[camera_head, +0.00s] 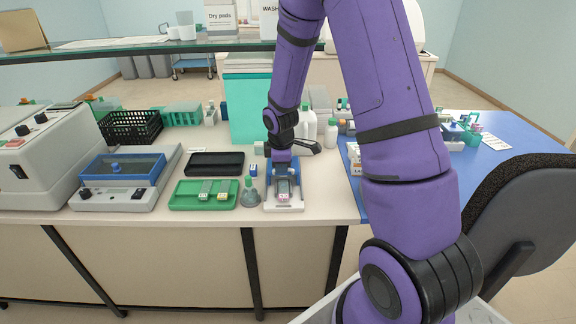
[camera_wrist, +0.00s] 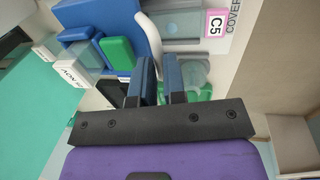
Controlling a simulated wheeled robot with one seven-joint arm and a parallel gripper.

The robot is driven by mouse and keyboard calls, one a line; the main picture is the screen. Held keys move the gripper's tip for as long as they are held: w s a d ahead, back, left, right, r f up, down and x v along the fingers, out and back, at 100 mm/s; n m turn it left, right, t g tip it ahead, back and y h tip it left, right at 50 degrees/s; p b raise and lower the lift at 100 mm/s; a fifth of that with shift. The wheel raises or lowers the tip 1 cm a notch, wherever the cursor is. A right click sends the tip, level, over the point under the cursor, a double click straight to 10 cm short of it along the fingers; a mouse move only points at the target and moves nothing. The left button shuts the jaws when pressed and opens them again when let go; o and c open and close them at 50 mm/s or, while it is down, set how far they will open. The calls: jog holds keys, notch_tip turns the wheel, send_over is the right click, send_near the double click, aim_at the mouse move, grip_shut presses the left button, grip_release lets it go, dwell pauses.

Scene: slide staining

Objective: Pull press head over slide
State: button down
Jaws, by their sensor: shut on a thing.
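The press (camera_head: 299,172) stands near the bench's front edge, with a blue frame and a pale base. A slide with a pink label (camera_head: 283,197) lies at its front; in the wrist view the label (camera_wrist: 215,22) reads C5, beside the word COVER. My gripper (camera_head: 281,162) reaches down over the back of the press. In the wrist view its two blue-padded fingers (camera_wrist: 161,72) are close together around the pale curved part of the press head (camera_wrist: 150,32). The slide is in front of the fingers. The grip itself is partly hidden by the fingers.
A green tray (camera_head: 180,201) with slides and a black tray (camera_head: 216,164) lie farther left. White bottles (camera_head: 331,133) stand behind to the right. A blue mat (camera_head: 490,165) covers the right side.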

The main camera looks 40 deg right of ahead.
jog(key=shift+s+a, duration=0.5)
jog(key=shift+s, duration=0.25)
jog(key=shift+s+a, duration=0.45)
jog(key=shift+s, duration=0.25)
jog(key=shift+s+a, duration=0.5)
jog(key=shift+s, duration=0.25)
jog(key=c, duration=1.2)
grip_release()
jog(key=shift+s+a, duration=0.1)
jog(key=shift+r, duration=0.65)
notch_tip(320, 180, up, 9)
jog(key=s+a, duration=0.1)
jog(key=shift+s+r, duration=0.15)
jog(key=shift+s, duration=0.1)
